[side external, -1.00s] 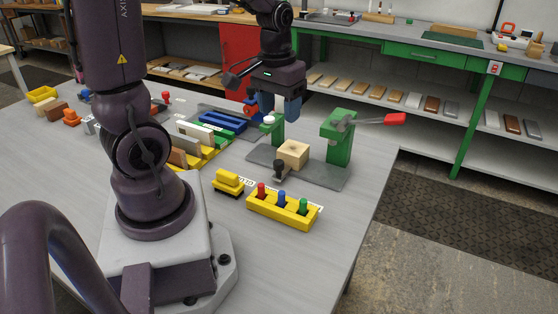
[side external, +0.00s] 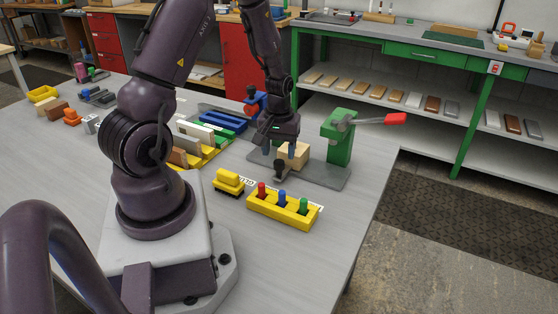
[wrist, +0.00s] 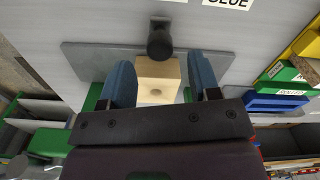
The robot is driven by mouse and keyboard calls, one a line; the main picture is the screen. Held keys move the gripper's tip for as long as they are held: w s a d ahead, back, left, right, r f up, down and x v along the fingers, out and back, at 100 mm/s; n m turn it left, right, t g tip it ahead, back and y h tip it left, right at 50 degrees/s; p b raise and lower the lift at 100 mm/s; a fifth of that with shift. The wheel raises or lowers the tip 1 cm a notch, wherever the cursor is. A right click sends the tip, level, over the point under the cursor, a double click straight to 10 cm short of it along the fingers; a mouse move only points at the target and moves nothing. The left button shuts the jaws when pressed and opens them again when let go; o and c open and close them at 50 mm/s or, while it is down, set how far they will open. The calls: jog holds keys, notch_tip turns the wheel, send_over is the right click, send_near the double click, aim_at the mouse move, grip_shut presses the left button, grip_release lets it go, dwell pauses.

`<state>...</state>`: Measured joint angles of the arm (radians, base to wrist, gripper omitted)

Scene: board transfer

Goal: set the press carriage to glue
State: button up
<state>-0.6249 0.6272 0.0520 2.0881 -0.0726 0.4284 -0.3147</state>
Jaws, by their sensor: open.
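The press is a grey base plate (side external: 325,176) with a green post (side external: 340,145) and a red-tipped lever. A pale wooden block (side external: 299,154) sits on the plate, and a dark round knob (side external: 280,170) stands at its near edge. In the wrist view the block (wrist: 158,82) lies between my finger lines, with the knob (wrist: 160,42) just beyond the fingertips. My gripper (side external: 278,150) is open, low over the plate's left part. In the wrist view my gripper (wrist: 159,65) has a blue finger on each side. A GLUE label (wrist: 228,3) is at the top edge. Contact is unclear.
A yellow holder (side external: 283,212) with red, blue and green pegs stands in front of the press. A small yellow block piece (side external: 229,181) is left of it. Coloured racks with boards (side external: 195,140) stand further left. Open grey table lies at the front right.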

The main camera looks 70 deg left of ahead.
aim_at(279, 161)
jog(key=shift+f, duration=1.9)
